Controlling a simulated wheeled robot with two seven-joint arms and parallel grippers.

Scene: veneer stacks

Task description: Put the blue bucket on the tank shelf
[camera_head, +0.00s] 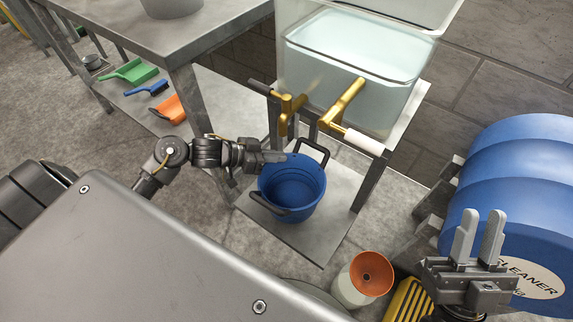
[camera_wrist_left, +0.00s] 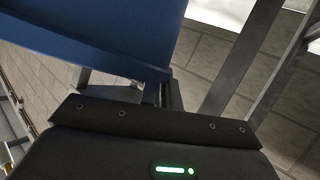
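The blue bucket (camera_head: 293,184), with two black handles, is upright and empty inside. In the head view it appears over the grey tank shelf (camera_head: 321,245), the low plate under the tank stand. I cannot tell whether its base touches the plate. My left gripper (camera_head: 278,157) is at the bucket's rim, on its upper left side. Whether its fingers are closed on the rim is unclear. In the left wrist view the bucket (camera_wrist_left: 100,35) fills the upper left, close to the gripper. My right gripper (camera_head: 478,238) is empty at the right, its two fingers apart.
The water tank (camera_head: 345,75) with brass taps (camera_head: 343,102) stands above the shelf. A metal table (camera_head: 150,35) is at the left, with a green dustpan (camera_head: 134,72) and an orange scoop (camera_head: 170,109) below. A blue drum (camera_head: 520,190) and an orange-topped container (camera_head: 370,274) are at the right.

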